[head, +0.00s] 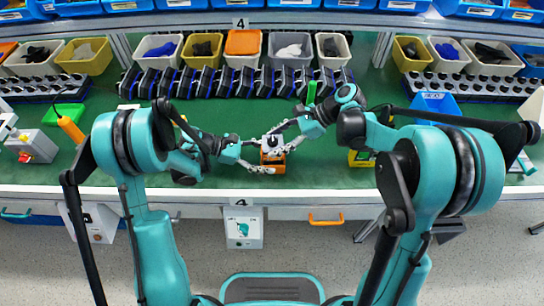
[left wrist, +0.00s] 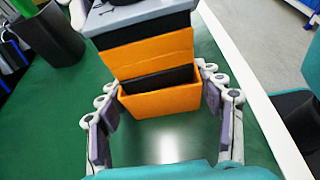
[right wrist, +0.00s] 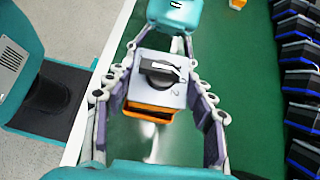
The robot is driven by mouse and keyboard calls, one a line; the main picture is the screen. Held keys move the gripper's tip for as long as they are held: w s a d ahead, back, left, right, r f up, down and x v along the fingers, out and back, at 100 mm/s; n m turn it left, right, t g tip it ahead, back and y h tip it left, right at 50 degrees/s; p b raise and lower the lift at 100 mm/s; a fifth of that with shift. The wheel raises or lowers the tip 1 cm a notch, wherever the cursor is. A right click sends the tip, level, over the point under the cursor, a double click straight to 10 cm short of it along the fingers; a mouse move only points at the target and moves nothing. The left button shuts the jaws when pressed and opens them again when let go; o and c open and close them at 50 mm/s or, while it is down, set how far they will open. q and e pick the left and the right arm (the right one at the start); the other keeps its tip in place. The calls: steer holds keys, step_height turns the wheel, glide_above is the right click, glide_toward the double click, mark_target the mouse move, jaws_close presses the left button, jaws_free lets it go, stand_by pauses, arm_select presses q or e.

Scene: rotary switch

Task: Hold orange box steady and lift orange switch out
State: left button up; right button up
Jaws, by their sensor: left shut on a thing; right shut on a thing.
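The orange box (left wrist: 160,101) sits on the green table mat near its front edge, and its dark opening shows in the left wrist view. My left gripper (head: 262,163) is shut on the box, with one finger along each side. The orange switch (left wrist: 150,55) has a grey top with a black rotary knob (right wrist: 160,72). My right gripper (right wrist: 161,62) is shut on the switch's grey top from both sides. In the left wrist view the switch's orange body stands above the box rim, with a dark part between them. Whether its lower end is still inside is unclear.
Rows of black parts (head: 235,82) and small bins (head: 243,42) line the back of the table. A blue stand (head: 435,103) is at the right, and a grey box with a red part (head: 32,146) at the left. The table's front edge is close to the orange box.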

steer(key=shift+r, duration=1.8)
arm_select(q)
steer(key=o, duration=1.2)
steer(key=shift+o, duration=0.2)
